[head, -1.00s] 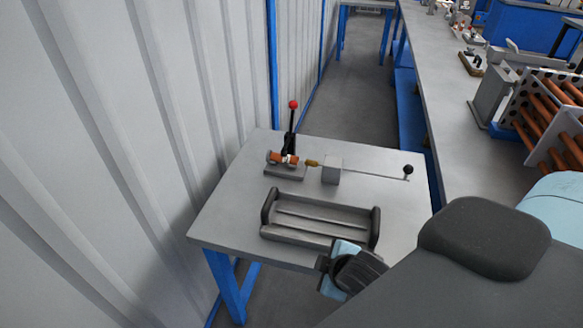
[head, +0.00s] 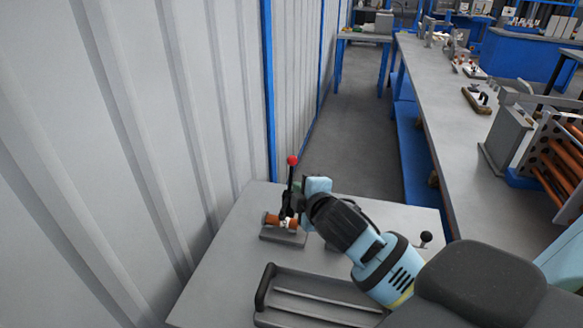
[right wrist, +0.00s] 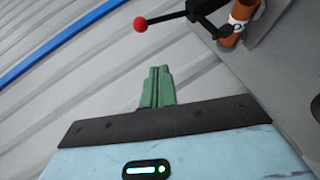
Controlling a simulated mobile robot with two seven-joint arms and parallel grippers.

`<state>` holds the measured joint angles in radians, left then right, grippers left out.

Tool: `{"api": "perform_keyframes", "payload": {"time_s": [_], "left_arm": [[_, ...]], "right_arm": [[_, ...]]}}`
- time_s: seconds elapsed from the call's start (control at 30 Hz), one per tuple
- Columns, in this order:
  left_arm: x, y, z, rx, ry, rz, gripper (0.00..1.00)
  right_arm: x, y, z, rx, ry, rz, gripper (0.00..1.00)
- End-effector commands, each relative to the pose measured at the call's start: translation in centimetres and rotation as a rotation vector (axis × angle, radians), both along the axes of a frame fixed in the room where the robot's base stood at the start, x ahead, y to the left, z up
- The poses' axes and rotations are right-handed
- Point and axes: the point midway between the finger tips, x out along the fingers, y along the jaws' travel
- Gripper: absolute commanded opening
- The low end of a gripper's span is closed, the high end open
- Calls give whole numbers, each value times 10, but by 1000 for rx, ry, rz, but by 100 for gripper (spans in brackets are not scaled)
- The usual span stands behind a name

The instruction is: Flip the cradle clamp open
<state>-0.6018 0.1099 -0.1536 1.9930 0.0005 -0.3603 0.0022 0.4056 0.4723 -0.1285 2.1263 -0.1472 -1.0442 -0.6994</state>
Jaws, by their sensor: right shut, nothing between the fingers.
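The cradle clamp (head: 284,237) stands on the small grey table, its grey base under an orange-brown cylinder (head: 272,219) with a white band. Its black lever stands upright, topped by a red ball (head: 292,160). In the right wrist view the red ball (right wrist: 140,25), the lever and part of the cylinder (right wrist: 243,12) show at the top. My right gripper (right wrist: 158,72) has its green fingers together and empty, apart from the lever in that view. In the head view my right gripper (head: 297,186) is close beside the lever, partly hiding it. My left gripper is not in view.
A dark grey tray (head: 310,290) lies at the table's front. A rod with a black knob (head: 425,238) shows right of my arm, which hides most of its block. A corrugated wall (head: 130,150) rises at left. A long bench (head: 440,110) runs along the right.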

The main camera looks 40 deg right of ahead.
Motion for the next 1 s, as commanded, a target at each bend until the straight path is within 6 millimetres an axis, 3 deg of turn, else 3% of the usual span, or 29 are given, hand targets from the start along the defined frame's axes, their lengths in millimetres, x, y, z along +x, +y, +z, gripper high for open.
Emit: {"api": "perform_keyframes", "payload": {"time_s": [0.57, 1.0], "left_arm": [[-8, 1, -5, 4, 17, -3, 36], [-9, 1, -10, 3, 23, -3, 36]], "right_arm": [[9, -2, -2, -2, -3, 0, 0], [71, -17, -25, -1, 0, -1, 0]]}}
